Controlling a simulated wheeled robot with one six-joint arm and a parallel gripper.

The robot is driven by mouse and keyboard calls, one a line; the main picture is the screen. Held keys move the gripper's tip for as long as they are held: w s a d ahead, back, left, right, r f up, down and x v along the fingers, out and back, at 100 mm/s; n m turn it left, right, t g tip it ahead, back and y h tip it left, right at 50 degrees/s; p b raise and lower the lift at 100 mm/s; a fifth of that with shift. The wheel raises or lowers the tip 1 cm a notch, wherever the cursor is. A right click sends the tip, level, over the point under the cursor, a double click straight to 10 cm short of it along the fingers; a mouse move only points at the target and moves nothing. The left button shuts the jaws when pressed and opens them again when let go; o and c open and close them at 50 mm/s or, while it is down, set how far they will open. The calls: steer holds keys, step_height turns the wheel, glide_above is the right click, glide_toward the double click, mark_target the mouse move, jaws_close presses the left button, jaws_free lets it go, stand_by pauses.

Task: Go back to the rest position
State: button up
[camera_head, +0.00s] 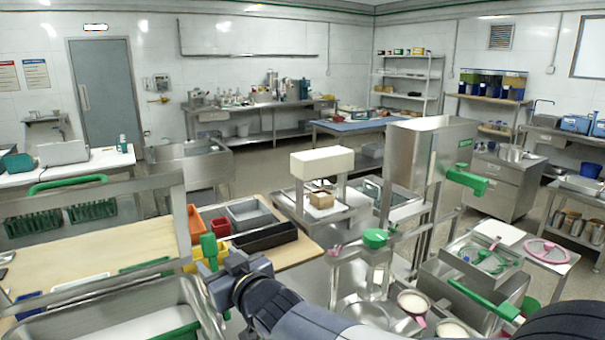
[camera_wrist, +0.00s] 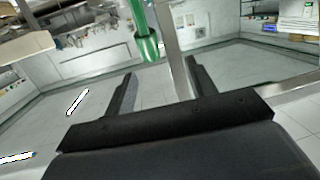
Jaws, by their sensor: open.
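My gripper (camera_wrist: 160,78) is open, with its two dark fingers spread wide and nothing held between them. In the wrist view a green handle (camera_wrist: 146,42) stands ahead of the fingers, near a steel post (camera_wrist: 176,50), apart from both fingers. In the head view my gripper (camera_head: 214,284) is at the lower left end of my arm, over the edge of the steel basin. A green grip (camera_head: 209,249) shows just above it; I cannot tell whether it is the same handle. The steel mill (camera_head: 430,150) with a green lever (camera_head: 467,180) stands to the right.
A wooden-topped table (camera_head: 100,255) with a steel frame is at left. Red, yellow, grey and black bins (camera_head: 265,237) stand beside my gripper. A steel basin (camera_head: 60,325) lies below. A green knob (camera_head: 375,238) and cups (camera_head: 412,302) are near my arm. Floor (camera_head: 260,165) is clear farther back.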

steer(key=b, duration=0.1)
steer(key=s+d+t+y+b, duration=0.1)
steer(key=b, duration=0.1)
steer(key=shift+s+f, duration=0.3)
steer(key=shift+f, duration=0.05)
steer(key=shift+d+r, duration=0.1)
